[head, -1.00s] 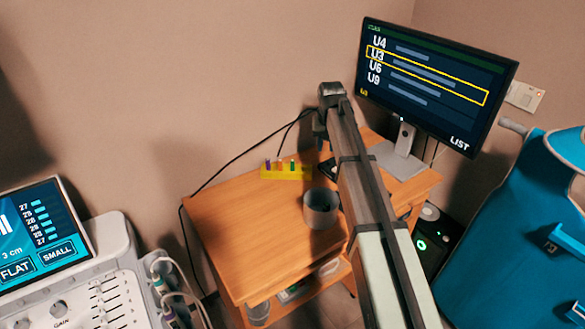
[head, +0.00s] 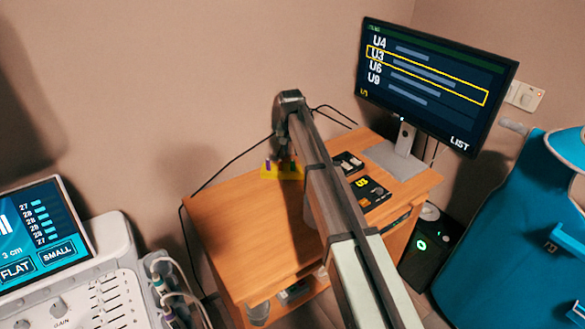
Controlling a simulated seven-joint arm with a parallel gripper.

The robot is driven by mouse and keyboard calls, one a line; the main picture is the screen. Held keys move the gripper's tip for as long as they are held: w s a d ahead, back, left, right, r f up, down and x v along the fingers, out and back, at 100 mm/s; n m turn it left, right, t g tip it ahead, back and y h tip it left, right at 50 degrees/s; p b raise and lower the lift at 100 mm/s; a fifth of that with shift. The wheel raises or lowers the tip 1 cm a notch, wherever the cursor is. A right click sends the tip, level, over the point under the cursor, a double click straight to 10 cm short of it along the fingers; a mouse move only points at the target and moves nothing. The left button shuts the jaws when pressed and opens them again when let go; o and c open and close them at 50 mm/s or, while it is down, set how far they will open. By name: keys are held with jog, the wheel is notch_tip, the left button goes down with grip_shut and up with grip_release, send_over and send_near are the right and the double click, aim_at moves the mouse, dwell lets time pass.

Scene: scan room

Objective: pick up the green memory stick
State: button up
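A yellow holder (head: 270,174) stands at the back left of the wooden desk, near the wall. A purple stick (head: 268,164) shows upright at its left end. The green memory stick cannot be made out now; my gripper and arm cover the right part of the holder. My gripper (head: 286,158) points down right over the holder. Its fingers are small, dark and partly hidden, so I cannot tell whether they are open or touch a stick.
The desk (head: 235,220) is clear at its front left. A grey round container (head: 309,212) is mostly hidden behind my arm. Black boxes (head: 368,192) lie on the right side, near the monitor (head: 432,85). An ultrasound console (head: 75,265) stands at the lower left.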

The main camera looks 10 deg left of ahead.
aim_at(293, 160)
jog(key=shift+w+d+f, duration=0.1)
jog(key=shift+w+f, duration=0.1)
jog(key=shift+f, duration=1.3)
jog(key=shift+w+f, duration=0.15)
jog(key=shift+f, duration=1.35)
grip_shut()
